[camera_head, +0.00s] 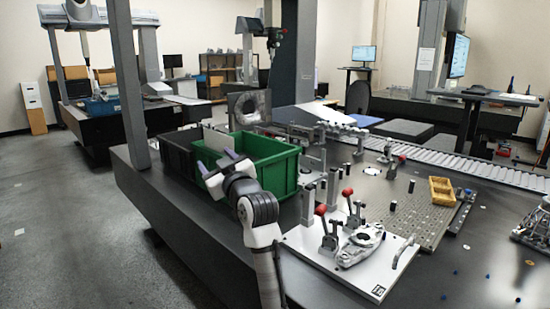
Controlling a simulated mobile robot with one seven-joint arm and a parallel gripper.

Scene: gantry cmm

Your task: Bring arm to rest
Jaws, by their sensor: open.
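My arm rises from the bottom of the head view, white with a dark grey wrist joint. My gripper (217,162) is at its end, with two light purple-grey fingers apart and nothing seen between them. It appears over the near left part of the green bin (279,175), in front of the black bin beside it. How high it is above the bins I cannot tell.
A white fixture plate (309,251) with red-knobbed clamps and a metal part lies right of my arm. Behind it are a perforated plate (412,214), a yellow tray (442,190) and a roller conveyor (480,166). A grey gantry column (130,85) stands at the left. Floor at left is clear.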

